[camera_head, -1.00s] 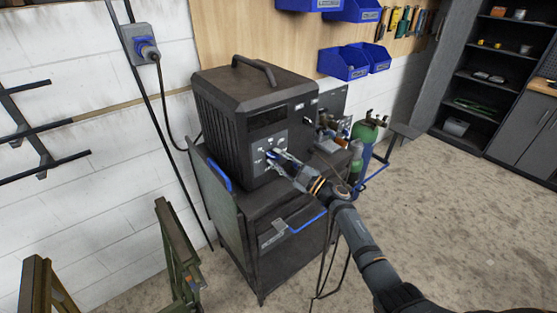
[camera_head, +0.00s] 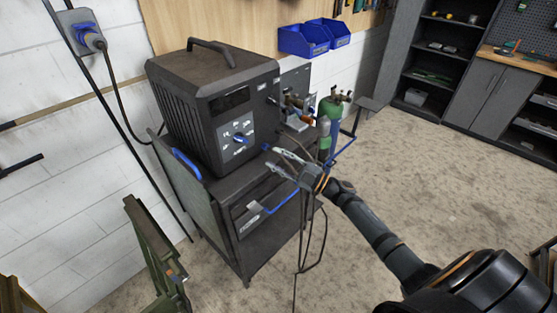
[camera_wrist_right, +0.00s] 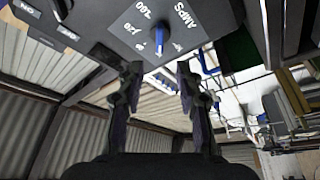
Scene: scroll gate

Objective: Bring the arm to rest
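My right gripper (camera_head: 273,161) is open and empty, its two fingers spread and pointing left toward the dark machine (camera_head: 172,72). It stands in front of and to the right of the machine's front panel, apart from it. A dial with a blue knob (camera_head: 239,138) is on that panel. In the right wrist view, the blue knob (camera_wrist_right: 165,38) shows beyond the gap between the open fingers (camera_wrist_right: 158,75), on a panel marked "AMPS". The gripper does not touch the knob. My left gripper is not in view.
A green metal stand (camera_head: 155,250) is at the lower left. The floor (camera_head: 425,190) to the right is clear.

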